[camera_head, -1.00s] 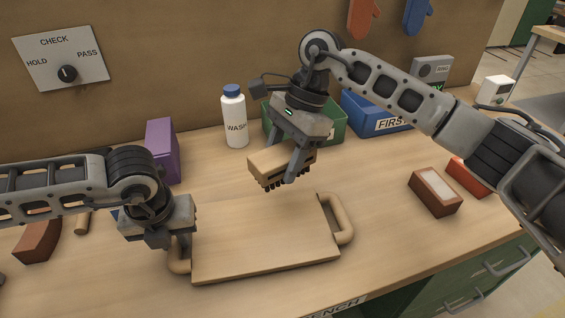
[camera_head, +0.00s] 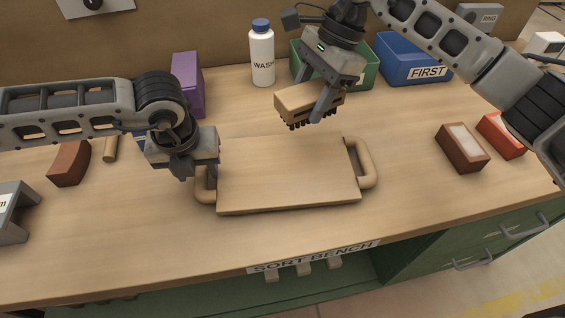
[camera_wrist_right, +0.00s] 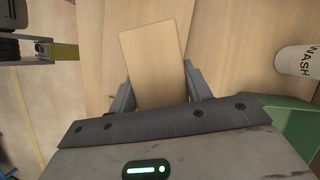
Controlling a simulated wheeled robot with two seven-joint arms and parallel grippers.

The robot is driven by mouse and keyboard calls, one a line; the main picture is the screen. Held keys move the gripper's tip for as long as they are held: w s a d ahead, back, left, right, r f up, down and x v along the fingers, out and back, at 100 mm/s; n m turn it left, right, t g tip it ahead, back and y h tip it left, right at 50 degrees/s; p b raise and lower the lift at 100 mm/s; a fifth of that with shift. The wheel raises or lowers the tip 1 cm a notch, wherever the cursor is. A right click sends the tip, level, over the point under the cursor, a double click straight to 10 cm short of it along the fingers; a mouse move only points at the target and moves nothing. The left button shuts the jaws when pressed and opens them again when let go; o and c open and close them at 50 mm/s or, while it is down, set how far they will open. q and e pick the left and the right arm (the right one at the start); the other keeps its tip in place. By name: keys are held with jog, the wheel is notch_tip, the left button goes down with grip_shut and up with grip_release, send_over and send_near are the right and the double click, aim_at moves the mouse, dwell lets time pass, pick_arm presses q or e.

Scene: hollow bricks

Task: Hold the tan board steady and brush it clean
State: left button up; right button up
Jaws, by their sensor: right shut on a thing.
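The tan board (camera_head: 285,178) lies flat on the bench with a rounded handle at each end. My left gripper (camera_head: 188,168) is at the board's left handle (camera_head: 204,190); its fingers are largely hidden, so I cannot tell if they grip it. My right gripper (camera_head: 318,108) is shut on a brush (camera_head: 295,104) with a tan wooden block and dark bristles. The brush is held bristles down, above the board's far edge, with no clear contact. In the right wrist view the brush's tan block (camera_wrist_right: 150,55) sits between the two fingers.
A white wash bottle (camera_head: 262,58), a purple block (camera_head: 188,86), a green bin (camera_head: 362,68) and a blue "FIRST" bin (camera_head: 410,62) stand behind. Hollow bricks lie right (camera_head: 462,150) and a brown piece (camera_head: 70,165) left. The bench front edge (camera_head: 200,262) is nearby.

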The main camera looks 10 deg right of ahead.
pick_arm(q)
notch_tip(320, 180, up, 12)
jog(key=s, duration=0.1)
jog(key=shift+s, duration=0.4)
jog(key=shift+f, duration=0.1)
jog(key=f, duration=0.4)
jog(key=w+f, duration=0.1)
jog(key=f, duration=0.7)
jog(key=shift+w, duration=0.35)
jog(key=shift+r, duration=0.1)
pick_arm(e)
jog(key=shift+f, duration=0.4)
